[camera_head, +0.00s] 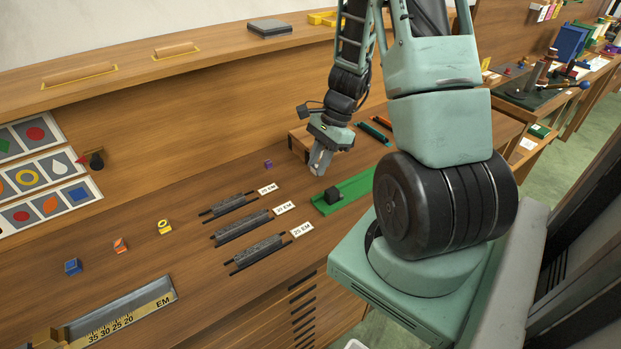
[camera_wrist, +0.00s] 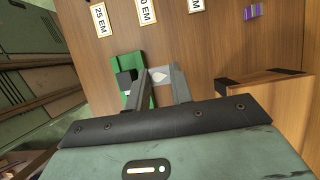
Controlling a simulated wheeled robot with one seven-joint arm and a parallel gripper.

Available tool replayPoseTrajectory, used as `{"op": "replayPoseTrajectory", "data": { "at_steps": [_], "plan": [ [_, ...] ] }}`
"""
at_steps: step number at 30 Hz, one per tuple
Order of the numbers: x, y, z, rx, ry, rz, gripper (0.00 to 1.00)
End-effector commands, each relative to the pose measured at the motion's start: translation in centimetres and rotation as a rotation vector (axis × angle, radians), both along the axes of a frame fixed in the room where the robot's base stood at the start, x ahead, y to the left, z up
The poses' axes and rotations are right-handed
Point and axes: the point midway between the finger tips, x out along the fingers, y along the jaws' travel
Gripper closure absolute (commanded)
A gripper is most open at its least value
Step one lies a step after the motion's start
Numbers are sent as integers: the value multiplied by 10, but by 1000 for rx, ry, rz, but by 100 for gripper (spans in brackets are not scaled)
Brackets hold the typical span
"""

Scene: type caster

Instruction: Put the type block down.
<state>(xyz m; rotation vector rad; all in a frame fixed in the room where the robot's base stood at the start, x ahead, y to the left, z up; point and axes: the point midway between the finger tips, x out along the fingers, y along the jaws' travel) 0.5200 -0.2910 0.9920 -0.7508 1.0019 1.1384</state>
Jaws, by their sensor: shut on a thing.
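My gripper (camera_head: 320,160) hangs over the bench in the head view, left of and behind the green tray. In the wrist view its two fingers (camera_wrist: 160,82) are shut on a grey type block (camera_wrist: 161,76) with a white drop on its face. The held block is hard to make out in the head view. The tray also shows in the wrist view (camera_wrist: 128,63), partly hidden behind the left finger, with the dark block (camera_wrist: 126,80) beside that finger.
A wooden box (camera_head: 300,140) stands close behind my gripper. Small blocks, blue (camera_head: 73,267), orange (camera_head: 120,245), yellow (camera_head: 164,227) and purple (camera_head: 268,163), sit on the bench. Dark racks (camera_head: 243,226) with EM labels lie left of the tray. Bare wood separates racks and blocks.

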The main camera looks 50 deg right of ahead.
Motion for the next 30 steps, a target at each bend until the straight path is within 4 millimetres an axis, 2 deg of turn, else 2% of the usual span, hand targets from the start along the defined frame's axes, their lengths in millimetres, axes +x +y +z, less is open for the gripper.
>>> {"op": "replayPoseTrajectory", "data": {
  "at_steps": [12, 26, 27, 30],
  "plan": [
    [0, 0, -49, 1, 1, -1, 100],
    [0, 0, -58, -1, -1, 1, 100],
    [0, 0, -57, -1, -1, 1, 69],
    [0, 0, -57, -1, -1, 1, 69]
  ]
}}
